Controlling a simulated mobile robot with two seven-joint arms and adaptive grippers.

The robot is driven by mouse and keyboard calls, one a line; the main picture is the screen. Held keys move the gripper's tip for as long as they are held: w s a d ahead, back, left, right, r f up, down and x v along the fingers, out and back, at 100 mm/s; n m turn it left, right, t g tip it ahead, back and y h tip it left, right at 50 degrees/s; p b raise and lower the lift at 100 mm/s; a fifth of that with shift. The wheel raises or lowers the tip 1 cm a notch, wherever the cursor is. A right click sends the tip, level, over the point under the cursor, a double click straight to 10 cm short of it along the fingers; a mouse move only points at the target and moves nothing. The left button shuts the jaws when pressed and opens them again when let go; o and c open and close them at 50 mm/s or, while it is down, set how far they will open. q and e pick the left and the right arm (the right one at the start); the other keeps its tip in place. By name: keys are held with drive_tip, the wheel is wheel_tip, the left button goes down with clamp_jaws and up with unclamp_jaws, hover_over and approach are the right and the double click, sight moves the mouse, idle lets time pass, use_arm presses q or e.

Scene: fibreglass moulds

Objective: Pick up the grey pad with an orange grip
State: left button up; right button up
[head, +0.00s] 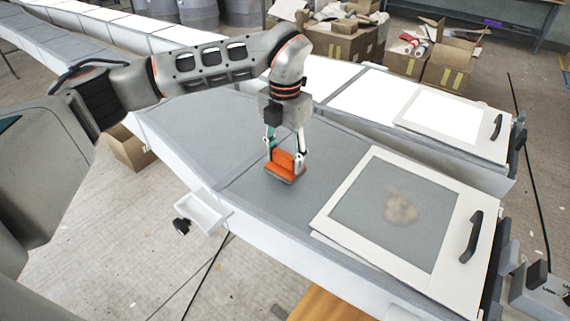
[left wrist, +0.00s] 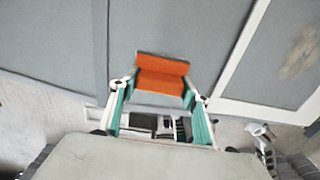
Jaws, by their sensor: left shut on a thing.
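The grey pad with an orange grip (head: 284,164) is on the grey table surface, near its front edge, in the head view. Its orange grip fills most of what shows; a thin grey base shows below it. My left gripper (head: 285,152) reaches down from above and is shut on the orange grip, one finger on each side. In the left wrist view the orange grip (left wrist: 161,76) sits between the two teal-lined fingers (left wrist: 160,92). I cannot tell whether the pad touches the table. My right gripper is in neither view.
A white-framed panel (head: 335,222) with a black handle and a tan smudge lies right of the pad. A small white tray (head: 203,212) sticks out at the table's front. Cardboard boxes (head: 345,45) stand behind. The grey surface left of the pad is clear.

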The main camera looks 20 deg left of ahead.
sight(285, 153)
use_arm(q)
wheel_tip(285, 153, up, 16)
drive_tip(key=shift+r, duration=0.25)
drive_tip(key=shift+o, duration=0.7)
